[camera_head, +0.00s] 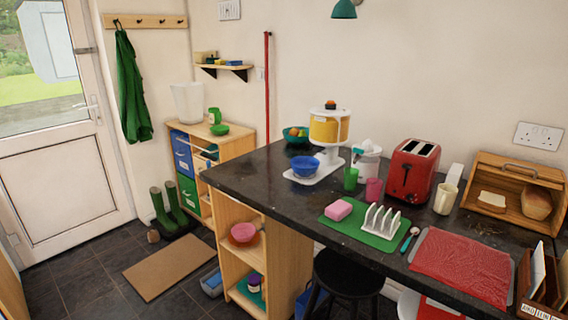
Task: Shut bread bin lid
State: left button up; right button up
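The wooden bread bin (500,212) stands at the right end of the dark counter, near the back wall. Its front is open, and a slice of bread (491,201) and a brown loaf (536,204) show inside. A slatted part with a dark handle (522,171), which looks like the lid, is raised at the top of the opening. Neither of my grippers is in view.
A red toaster (413,170) and a cream mug (445,198) stand left of the bin. In front lie a red cloth (464,266) and a wooden rack (540,284). A green mat with a white toast rack (381,219) lies further left. A black stool (348,274) stands below.

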aim_at(502, 173)
jog(key=k+l+z, duration=0.15)
jog(key=z, duration=1.2)
jog(key=l+z, duration=0.35)
jog(key=l, duration=0.65)
jog(key=k, duration=0.05)
